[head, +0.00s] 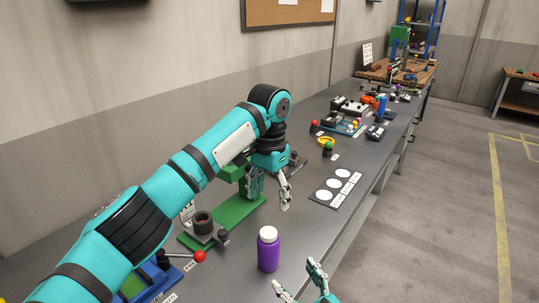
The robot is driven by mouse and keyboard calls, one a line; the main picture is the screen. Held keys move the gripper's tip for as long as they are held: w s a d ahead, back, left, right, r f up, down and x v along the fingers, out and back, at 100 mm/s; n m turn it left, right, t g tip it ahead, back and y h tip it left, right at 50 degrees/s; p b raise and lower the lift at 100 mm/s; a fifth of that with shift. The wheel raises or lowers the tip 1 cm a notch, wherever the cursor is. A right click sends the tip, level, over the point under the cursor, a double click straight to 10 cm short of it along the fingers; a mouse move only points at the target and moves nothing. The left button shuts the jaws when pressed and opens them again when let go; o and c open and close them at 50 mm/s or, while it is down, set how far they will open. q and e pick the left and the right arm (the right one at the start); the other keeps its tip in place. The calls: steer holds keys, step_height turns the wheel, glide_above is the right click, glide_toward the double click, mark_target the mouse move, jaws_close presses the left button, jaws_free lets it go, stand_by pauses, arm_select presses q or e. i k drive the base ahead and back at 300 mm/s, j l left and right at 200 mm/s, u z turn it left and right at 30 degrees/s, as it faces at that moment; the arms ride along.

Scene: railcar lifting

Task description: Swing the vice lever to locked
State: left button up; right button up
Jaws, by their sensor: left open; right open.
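A lever with a red ball knob (199,256) sticks out to the right at the lower left of the head view. A blue vice (153,283) stands beside it, partly hidden behind my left arm. The lever's inner end and the vice jaws are hard to make out. My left gripper (270,199) is open and empty, pointing down over the bench, beyond the knob and to its right. My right gripper (297,278) is open and empty at the bottom edge, to the right of the knob and apart from it.
A purple bottle (268,252) with a white cap stands between the red knob and my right gripper. A green fixture (228,222) with a dark cup (203,223) stands behind the knob. A card with white circles (335,187) lies farther right. Several small items crowd the far bench.

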mark_target(200, 257)
steer(key=k+l, duration=0.75)
steer(key=k, duration=0.05)
